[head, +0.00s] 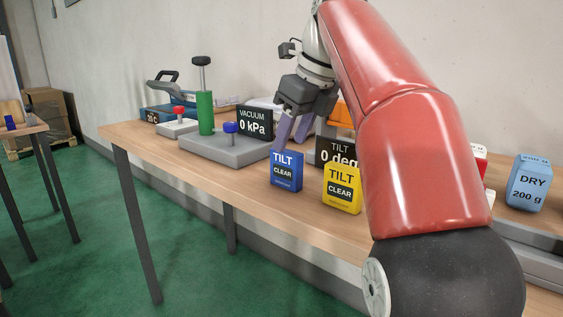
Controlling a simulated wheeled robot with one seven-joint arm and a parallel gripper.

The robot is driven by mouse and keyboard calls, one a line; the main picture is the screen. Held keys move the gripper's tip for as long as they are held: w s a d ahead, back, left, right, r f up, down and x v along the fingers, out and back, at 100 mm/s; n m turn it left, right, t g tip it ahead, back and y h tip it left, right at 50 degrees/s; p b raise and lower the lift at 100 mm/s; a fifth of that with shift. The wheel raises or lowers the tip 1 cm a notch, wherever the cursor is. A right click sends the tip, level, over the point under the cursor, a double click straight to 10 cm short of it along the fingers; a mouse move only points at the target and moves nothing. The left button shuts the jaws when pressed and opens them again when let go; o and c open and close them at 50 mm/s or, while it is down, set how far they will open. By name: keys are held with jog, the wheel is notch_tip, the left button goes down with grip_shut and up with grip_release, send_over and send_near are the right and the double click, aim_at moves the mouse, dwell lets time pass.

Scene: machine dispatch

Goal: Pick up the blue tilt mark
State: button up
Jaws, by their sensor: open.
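The blue tilt mark (286,171) is a small upright block labelled "TILT CLEAR". It stands near the front edge of the wooden table (160,142), just left of a yellow tilt mark (342,189). My gripper (291,132) points down just above and behind the blue mark, with its fingers apart. The left fingertip reaches close to the mark's top; I cannot tell whether it touches. Nothing shows between the fingers. My red arm covers part of the table to the right.
A dark "TILT 0 deg" display (336,151) stands behind the marks. A grey vacuum unit (225,149) with a green cylinder (205,113) and a "VACUUM 0 kPa" display (255,122) lies to the left. A light blue "DRY 200 g" pack (529,183) stands at right.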

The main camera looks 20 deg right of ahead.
aim_at(288, 151)
jog(key=x, duration=0.7)
jog(key=shift+d, duration=0.15)
grip_shut()
jog(key=shift+r, duration=0.1)
